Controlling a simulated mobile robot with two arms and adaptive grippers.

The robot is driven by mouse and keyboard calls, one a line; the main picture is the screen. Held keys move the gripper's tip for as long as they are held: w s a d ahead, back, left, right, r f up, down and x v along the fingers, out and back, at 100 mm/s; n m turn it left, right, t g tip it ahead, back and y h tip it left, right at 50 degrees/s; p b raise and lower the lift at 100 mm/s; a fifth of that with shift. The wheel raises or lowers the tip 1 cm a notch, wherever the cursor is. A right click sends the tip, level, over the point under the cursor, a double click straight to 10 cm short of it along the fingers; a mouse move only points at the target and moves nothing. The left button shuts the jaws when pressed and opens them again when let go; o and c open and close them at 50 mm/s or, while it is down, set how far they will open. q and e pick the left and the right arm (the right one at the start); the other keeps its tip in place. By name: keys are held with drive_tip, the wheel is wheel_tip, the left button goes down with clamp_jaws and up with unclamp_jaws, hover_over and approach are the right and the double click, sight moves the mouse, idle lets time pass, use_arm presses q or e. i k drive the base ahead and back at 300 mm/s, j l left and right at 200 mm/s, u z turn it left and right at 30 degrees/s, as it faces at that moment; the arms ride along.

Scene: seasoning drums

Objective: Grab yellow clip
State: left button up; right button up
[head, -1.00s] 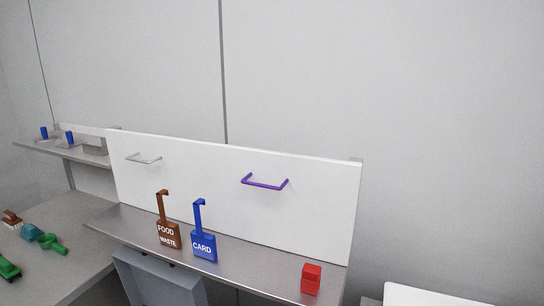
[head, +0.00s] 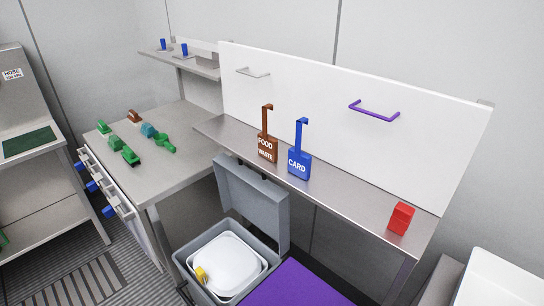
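A small yellow item, likely the yellow clip (head: 201,275), shows at the left edge of a white tub or lid (head: 230,262). The white piece sits inside an open grey bin (head: 180,258) on the floor, below the steel shelf. The yellow item is small, and I cannot tell whether it is fixed to the white piece or rests against it. Neither of my grippers is in view.
The grey lid (head: 235,187) stands raised behind the bin. A purple surface (head: 290,285) lies right of it. The steel shelf (head: 345,195) above holds a brown FOOD WASTE tag (head: 267,150), a blue CARD tag (head: 299,164) and a red block (head: 401,218).

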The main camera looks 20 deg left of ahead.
sight(199, 273)
drive_tip(key=k+u, duration=0.1)
drive_tip(key=u, duration=0.3)
drive_tip(key=k+u, duration=0.1)
drive_tip(key=u, duration=0.35)
drive_tip(key=k+u, duration=0.1)
drive_tip(key=u, duration=0.3)
drive_tip(key=j+z, duration=0.1)
drive_tip(key=z, duration=0.25)
drive_tip(key=i+j+z, duration=0.1)
drive_tip(key=z, duration=0.25)
drive_tip(key=j+z, duration=0.15)
drive_tip(key=z, duration=0.2)
drive_tip(key=j+z, duration=0.25)
drive_tip(key=j, duration=0.4)
drive_tip(key=j+z, duration=0.25)
drive_tip(key=j, duration=0.35)
drive_tip(key=j+z, duration=0.25)
drive_tip(key=j, duration=0.4)
drive_tip(key=k+j+z, duration=0.25)
drive_tip(key=j, duration=0.35)
drive_tip(key=i, duration=0.1)
